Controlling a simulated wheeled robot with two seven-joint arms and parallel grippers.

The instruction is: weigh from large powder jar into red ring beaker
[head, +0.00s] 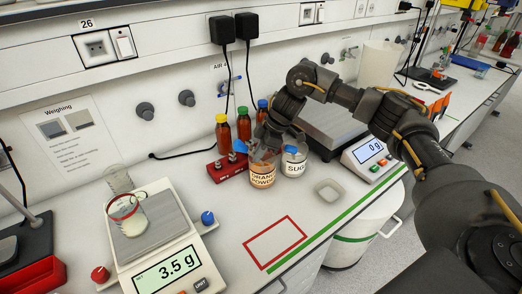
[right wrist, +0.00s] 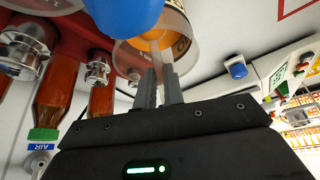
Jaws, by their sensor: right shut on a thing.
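The large powder jar (head: 262,179), clear with an "ORANGE POWDER" label, stands upright on the bench. Its rim and orange powder (right wrist: 150,40) show in the right wrist view. My right gripper (head: 268,147) is at the jar's mouth, fingers (right wrist: 160,88) close together on a thin part of a blue-ended scoop (right wrist: 120,14). The scoop's blue end (head: 240,146) shows left of the jar's rim; the fingers partly hide its shaft. The red ring beaker (head: 131,222) stands on the left balance (head: 187,238), which reads 3.5 g, with pale contents. My left gripper is out of view.
A sugar jar (head: 294,165) stands close on the right. A clear beaker (head: 117,180) is behind the red ring beaker. A second balance (head: 369,158) reads 0 g. A red-outlined area (head: 275,243) is empty.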

